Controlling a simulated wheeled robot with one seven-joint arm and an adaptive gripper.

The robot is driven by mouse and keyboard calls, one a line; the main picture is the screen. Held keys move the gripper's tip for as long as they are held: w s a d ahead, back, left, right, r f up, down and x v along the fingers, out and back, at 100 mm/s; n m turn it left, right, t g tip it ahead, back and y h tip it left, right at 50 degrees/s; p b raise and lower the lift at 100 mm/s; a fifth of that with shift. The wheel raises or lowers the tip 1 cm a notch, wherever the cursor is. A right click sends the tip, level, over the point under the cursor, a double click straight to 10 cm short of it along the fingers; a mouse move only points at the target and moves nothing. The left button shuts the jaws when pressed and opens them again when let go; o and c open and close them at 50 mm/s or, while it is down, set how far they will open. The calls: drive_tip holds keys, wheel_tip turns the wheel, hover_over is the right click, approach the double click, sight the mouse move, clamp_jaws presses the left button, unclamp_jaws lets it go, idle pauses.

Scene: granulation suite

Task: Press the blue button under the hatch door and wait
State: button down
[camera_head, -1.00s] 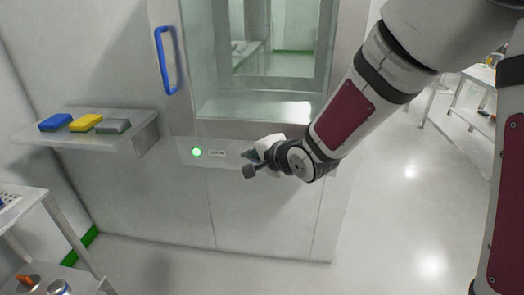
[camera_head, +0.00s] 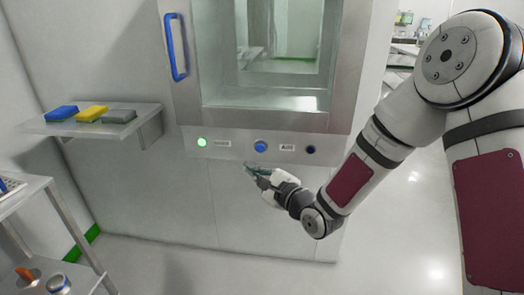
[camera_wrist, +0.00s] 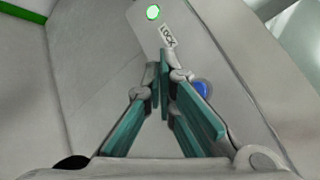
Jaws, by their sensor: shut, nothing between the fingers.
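The blue button (camera_head: 260,147) sits on the panel under the hatch door (camera_head: 265,60), between the lit green light (camera_head: 202,142) and a dark round fitting (camera_head: 311,150). My gripper (camera_head: 251,168) is shut and empty, just below the blue button in the head view. In the wrist view the teal fingers (camera_wrist: 163,75) meet at their tips, and the blue button (camera_wrist: 201,88) shows partly behind the right finger. Whether the fingertips touch the panel cannot be told. The green light (camera_wrist: 153,12) glows beside a label reading LOCK (camera_wrist: 168,36).
The blue door handle (camera_head: 175,47) is above the panel. A cart (camera_head: 62,215) stands at lower left. Open floor lies at right.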

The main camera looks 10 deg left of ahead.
sight(259, 151)
drive_tip(key=shift+w+d+b, duration=0.1)
drive_tip(key=shift+w+b, duration=0.6)
drive_tip(key=shift+w, duration=3.7)
drive_tip(key=shift+w, duration=0.1)
drive_tip(key=shift+w, duration=0.3)
drive_tip(key=shift+w, duration=0.5)
drive_tip(key=shift+s, duration=0.2)
drive_tip(key=shift+s+p, duration=0.35)
drive_tip(key=shift+s, duration=0.4)
drive_tip(key=shift+s, duration=0.1)
drive_tip(key=shift+s+p, duration=0.75)
drive_tip(key=shift+s, duration=1.65)
